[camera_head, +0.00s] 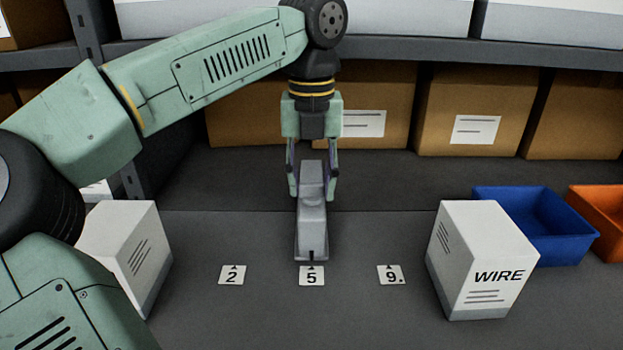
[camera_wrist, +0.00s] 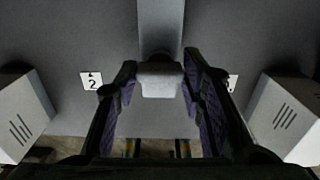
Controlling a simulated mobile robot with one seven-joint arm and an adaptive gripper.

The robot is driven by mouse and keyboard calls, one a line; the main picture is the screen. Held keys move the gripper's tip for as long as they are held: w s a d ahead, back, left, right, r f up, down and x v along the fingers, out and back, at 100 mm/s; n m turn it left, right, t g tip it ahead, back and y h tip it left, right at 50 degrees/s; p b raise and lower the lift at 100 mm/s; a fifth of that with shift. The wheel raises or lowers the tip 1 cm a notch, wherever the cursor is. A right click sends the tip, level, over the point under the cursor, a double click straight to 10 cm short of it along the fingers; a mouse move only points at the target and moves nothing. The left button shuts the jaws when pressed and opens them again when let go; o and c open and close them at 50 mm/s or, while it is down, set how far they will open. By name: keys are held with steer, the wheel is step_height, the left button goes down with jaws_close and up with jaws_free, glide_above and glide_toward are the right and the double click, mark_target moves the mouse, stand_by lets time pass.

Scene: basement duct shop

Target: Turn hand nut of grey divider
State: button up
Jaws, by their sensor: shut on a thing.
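The grey divider (camera_head: 312,240) is a long narrow grey piece with a taller block at its rear. Its front end, with a dark slot, is at the card marked 5 (camera_head: 312,276). My gripper (camera_head: 312,188) points down over the rear block, one finger on each side. In the wrist view, my gripper (camera_wrist: 160,76) is shut on a pale block (camera_wrist: 158,82) at the end of the grey divider (camera_wrist: 160,25). I cannot make out a separate hand nut; the fingers and block may hide it.
Cards marked 2 (camera_head: 232,275) and 9 (camera_head: 390,275) flank the 5. A white box (camera_head: 130,250) stands left and a WIRE box (camera_head: 480,262) right. Blue (camera_head: 535,225) and orange (camera_head: 600,215) bins are farther right. Cardboard boxes (camera_head: 470,115) line the back under a shelf.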

mark_target(312, 183)
stand_by(0.3)
steer(key=o, duration=1.1)
steer(key=shift+o, duration=0.2)
steer(key=shift+r, duration=0.1)
step_height(312, 183, up, 7)
steer(key=shift+r, duration=0.15)
